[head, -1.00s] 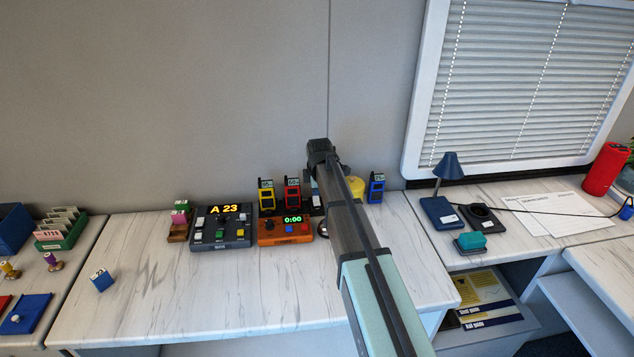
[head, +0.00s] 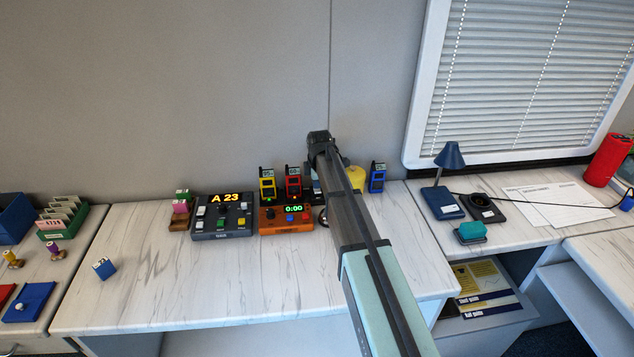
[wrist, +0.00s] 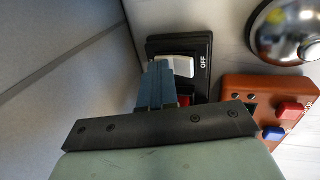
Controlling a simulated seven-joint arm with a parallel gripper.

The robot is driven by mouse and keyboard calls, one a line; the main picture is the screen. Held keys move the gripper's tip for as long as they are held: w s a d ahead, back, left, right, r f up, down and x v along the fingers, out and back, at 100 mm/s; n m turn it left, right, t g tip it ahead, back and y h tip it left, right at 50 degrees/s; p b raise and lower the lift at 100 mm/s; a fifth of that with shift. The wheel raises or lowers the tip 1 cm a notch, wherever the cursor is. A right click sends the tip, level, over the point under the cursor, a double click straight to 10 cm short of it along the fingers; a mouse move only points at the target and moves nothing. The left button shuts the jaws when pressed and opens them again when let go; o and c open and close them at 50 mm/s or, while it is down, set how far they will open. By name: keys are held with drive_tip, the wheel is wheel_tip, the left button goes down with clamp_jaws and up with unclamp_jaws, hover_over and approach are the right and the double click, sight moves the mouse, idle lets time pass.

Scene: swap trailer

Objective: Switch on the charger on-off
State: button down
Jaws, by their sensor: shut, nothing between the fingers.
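In the wrist view, a black switch plate (wrist: 205,50) carries a white rocker (wrist: 177,66) and the printed word OFF. My gripper (wrist: 160,82) is shut and empty. Its fingertips overlap the lower left edge of the rocker in this view; I cannot tell if they touch it. In the head view, my gripper (head: 318,160) is over the back of the desk, beside a red radio (head: 293,183) and a yellow radio (head: 267,184). My arm hides most of what lies beneath it there, and the switch is not readable.
An orange timer box (head: 286,219) reading 0:00 is just in front; it also shows in the wrist view (wrist: 262,88) beside a chrome dome (wrist: 286,30). A grey console (head: 222,232) showing A 23 is to the left. A blue radio (head: 377,178) stands right of my arm.

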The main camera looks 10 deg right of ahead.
drive_tip(key=shift+s, duration=0.15)
drive_tip(key=shift+s+r, duration=0.1)
drive_tip(key=shift+s, duration=0.6)
drive_tip(key=v, duration=1.4)
drive_tip(key=shift+s, duration=0.3)
drive_tip(key=shift+w+t, duration=0.3)
drive_tip(key=shift+w, duration=0.4)
